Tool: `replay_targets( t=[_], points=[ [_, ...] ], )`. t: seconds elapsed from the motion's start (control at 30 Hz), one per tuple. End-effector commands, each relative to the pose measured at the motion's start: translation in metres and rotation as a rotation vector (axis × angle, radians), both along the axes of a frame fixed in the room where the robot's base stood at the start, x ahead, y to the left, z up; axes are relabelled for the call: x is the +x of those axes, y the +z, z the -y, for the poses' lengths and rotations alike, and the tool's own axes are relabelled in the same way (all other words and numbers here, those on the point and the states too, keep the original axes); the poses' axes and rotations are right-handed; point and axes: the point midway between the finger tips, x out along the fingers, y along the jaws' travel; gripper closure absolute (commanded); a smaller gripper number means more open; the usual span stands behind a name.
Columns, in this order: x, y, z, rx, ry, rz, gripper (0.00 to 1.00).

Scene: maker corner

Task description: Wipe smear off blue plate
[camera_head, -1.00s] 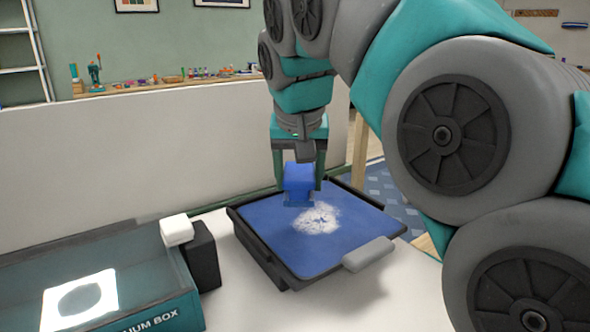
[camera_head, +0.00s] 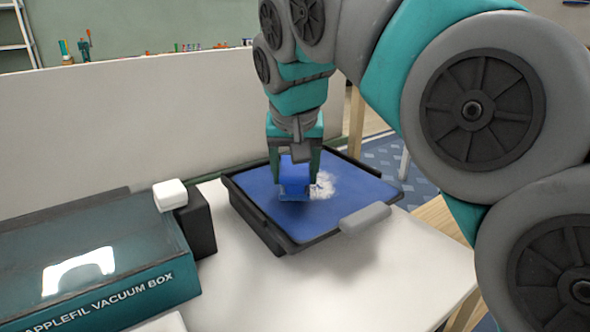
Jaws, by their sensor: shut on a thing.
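The blue plate (camera_head: 262,192) lies in a dark-rimmed tray on the white table. A white smear (camera_head: 325,186) shows on it, right of the middle. My gripper (camera_head: 294,174) is shut on a blue block-like wiper (camera_head: 294,186) and holds it low over the plate, at the left edge of the smear. The wiper's underside is hidden, so I cannot tell for sure whether it touches the plate. Part of the smear may be hidden behind the wiper and the gripper.
A teal vacuum box (camera_head: 130,285) stands at the left, with a black block (camera_head: 197,228) and a white piece (camera_head: 170,194) at its corner. A grey handle (camera_head: 365,217) sticks out at the tray's front. A low white wall (camera_head: 120,135) rises behind. The table front (camera_head: 330,290) is clear.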

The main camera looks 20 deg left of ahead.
Motion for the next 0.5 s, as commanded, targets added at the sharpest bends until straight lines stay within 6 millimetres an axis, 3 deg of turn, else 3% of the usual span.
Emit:
replay_targets(
  t=[0.5],
  points=[
    [0.0,-0.0035,-0.0001,0.0,0.0,0.0,0.99]
  ],
)
